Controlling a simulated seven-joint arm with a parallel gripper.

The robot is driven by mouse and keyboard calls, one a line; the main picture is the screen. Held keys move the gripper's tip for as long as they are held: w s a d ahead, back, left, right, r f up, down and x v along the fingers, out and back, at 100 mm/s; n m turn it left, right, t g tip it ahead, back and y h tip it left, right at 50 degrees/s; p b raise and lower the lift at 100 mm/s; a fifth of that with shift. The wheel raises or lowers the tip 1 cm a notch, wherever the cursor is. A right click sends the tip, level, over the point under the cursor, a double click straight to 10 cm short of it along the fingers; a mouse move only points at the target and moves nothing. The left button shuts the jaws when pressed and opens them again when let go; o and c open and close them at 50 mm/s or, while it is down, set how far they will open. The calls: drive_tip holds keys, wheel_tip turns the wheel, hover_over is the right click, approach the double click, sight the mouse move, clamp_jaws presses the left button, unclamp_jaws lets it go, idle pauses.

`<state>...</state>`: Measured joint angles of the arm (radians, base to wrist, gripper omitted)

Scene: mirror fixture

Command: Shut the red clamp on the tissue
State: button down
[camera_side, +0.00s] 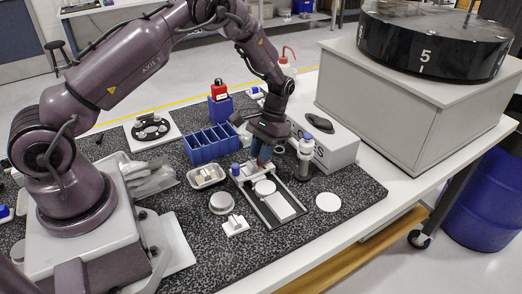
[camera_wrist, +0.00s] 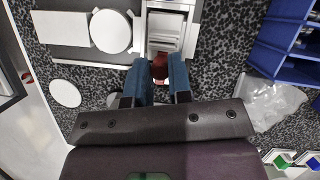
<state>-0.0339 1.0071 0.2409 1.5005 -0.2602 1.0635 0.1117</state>
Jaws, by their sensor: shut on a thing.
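The red clamp (camera_wrist: 160,66) shows as a small red part between the blue fingertips of my gripper (camera_wrist: 160,75) in the wrist view. My gripper is shut on it, at the edge of the mirror fixture. In the side view my gripper (camera_side: 260,158) points down at the far end of the fixture (camera_side: 256,206) and mostly hides the clamp. A pale grey and white block (camera_wrist: 165,32) lies just beyond the fingertips. I cannot pick out the tissue for certain. The fixture also carries a white disc (camera_side: 264,187) and a white rectangular block (camera_side: 281,206).
A blue divided rack (camera_side: 210,144) and a small tray (camera_side: 206,176) stand left of my gripper. A clear cylinder with a blue top (camera_side: 305,157) and a grey box (camera_side: 335,147) stand right. A loose white disc (camera_side: 328,202) lies on the speckled mat.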

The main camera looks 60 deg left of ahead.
idle(0.4)
drive_tip(key=c, duration=1)
unclamp_jaws()
drive_tip(key=shift+c, duration=0.2)
drive_tip(key=v, duration=1.3)
drive_tip(key=s+d+r+m+t, duration=0.1)
drive_tip(key=s+d+r+t, duration=0.2)
drive_tip(key=s+r, duration=0.3)
drive_tip(key=s+d+r+m+t, duration=0.1)
drive_tip(key=s+d+r+t, duration=0.2)
drive_tip(key=s+r, duration=0.3)
drive_tip(key=s+d+r+m+t+y, duration=0.1)
drive_tip(key=s+d+r+t, duration=0.2)
drive_tip(key=s, duration=1)
wheel_tip(320, 180, up, 3)
drive_tip(key=shift+f+t, duration=0.1)
drive_tip(key=shift+t, duration=0.4)
